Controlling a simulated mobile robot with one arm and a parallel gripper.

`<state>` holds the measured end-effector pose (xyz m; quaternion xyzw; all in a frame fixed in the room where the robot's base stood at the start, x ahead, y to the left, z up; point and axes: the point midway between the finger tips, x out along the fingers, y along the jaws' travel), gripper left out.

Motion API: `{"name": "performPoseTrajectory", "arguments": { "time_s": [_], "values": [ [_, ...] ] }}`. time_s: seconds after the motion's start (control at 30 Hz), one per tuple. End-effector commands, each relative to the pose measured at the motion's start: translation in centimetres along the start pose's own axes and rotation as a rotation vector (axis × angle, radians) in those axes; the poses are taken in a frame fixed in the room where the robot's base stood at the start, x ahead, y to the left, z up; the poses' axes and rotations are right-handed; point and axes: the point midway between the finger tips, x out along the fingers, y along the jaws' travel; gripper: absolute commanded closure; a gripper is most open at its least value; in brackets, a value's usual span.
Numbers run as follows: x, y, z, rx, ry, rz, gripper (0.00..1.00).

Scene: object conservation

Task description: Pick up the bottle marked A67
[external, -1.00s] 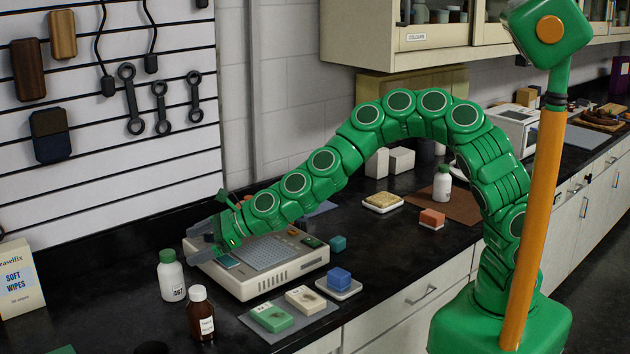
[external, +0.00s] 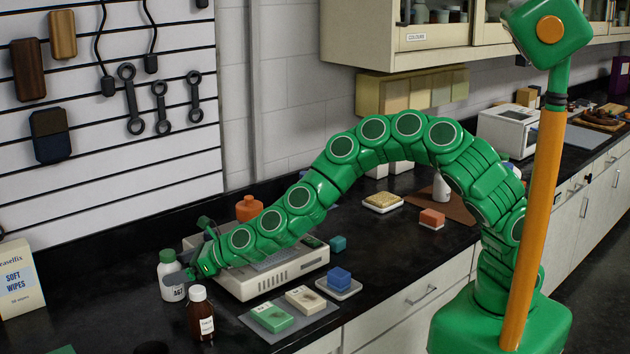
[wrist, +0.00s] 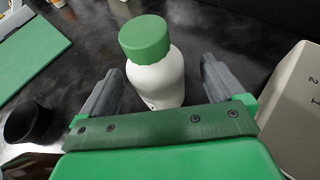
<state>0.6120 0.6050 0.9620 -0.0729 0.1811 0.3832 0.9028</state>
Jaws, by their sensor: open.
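The bottle marked A67 (external: 172,284) is white with a green cap and stands upright on the black counter, left of the beige device. My gripper (external: 182,277) is at the bottle, its grey fingers overlapping the bottle in the external view. In the wrist view the white bottle (wrist: 156,75) stands between the two grey fingers of my open gripper (wrist: 155,85). A gap shows to the right finger; the left finger is close to the bottle. Most of the label is hidden in the wrist view.
A brown bottle (external: 200,314) with a white cap stands just right and in front of the A67 bottle. The beige device (external: 285,279) is to the right. A soft wipes box (external: 18,280) stands far left. A dark round object (wrist: 28,122) and green sheet (wrist: 28,52) lie left.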

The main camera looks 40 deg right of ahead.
Motion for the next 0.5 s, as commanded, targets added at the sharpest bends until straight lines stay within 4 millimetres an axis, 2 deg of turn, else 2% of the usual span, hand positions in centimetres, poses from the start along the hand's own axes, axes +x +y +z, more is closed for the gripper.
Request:
{"name": "performPoseTrajectory", "arguments": {
  "time_s": [0.5],
  "values": [
    [4.1, 0.4, -0.2, -0.003, 0.000, -0.001, 0.04]
  ]
}}
